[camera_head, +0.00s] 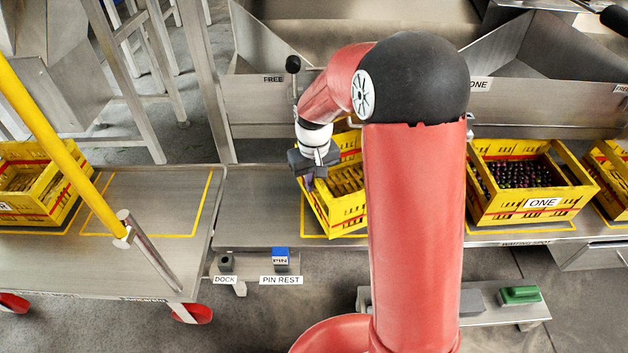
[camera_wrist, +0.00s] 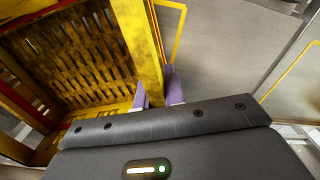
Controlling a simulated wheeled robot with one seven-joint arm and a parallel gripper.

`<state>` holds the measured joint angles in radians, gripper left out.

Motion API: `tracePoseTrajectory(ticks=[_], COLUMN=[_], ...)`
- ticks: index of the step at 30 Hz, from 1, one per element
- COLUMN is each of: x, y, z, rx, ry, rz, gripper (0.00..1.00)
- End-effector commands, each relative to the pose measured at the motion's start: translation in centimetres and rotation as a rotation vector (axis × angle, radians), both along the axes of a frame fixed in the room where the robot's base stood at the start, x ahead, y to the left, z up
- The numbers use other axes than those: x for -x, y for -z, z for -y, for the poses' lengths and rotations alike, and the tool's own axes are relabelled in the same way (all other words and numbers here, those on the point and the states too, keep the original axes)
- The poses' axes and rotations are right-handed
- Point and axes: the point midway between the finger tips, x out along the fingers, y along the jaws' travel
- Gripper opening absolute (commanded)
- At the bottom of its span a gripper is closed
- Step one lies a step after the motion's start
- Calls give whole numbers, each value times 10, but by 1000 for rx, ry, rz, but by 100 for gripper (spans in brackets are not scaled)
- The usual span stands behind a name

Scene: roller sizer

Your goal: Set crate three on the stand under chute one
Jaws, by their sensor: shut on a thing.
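My gripper (camera_head: 314,170) is shut on the wall of a yellow slatted crate (camera_head: 347,217); the wrist view shows the same crate (camera_wrist: 147,45) with its wall between my purple fingers (camera_wrist: 156,88). The crate looks empty and slightly tilted; no number on it can be read. It is above or on a yellow-outlined place on the metal stand (camera_head: 258,200); I cannot tell whether it touches. A plate reading ONE (camera_head: 479,84) is on the metal chute front at right. My arm hides the area left of that plate and part of the held crate.
A crate labelled ONE (camera_head: 543,203), full of dark round fruit, stands right of my arm. Another yellow crate (camera_head: 20,212) stands on the left trolley (camera_head: 130,265), beside an empty outlined place. A blue block (camera_head: 280,256) is at PIN REST. A yellow pole (camera_head: 62,145) rises at left.

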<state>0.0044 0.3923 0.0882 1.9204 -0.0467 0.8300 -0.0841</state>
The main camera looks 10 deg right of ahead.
Motion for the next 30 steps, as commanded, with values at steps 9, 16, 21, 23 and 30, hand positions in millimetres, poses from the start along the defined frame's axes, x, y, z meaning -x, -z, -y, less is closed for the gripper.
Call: tracePoseTrajectory(ticks=[9, 16, 21, 23, 30], x=[0, 0, 0, 0, 0], y=[4, 4, -5, -13, -66], z=[0, 0, 0, 0, 0], rx=[0, 0, 0, 0, 0], ry=[0, 0, 0, 0, -1], rz=[0, 0, 2, 3, 5], gripper=[32, 33, 33, 33, 33])
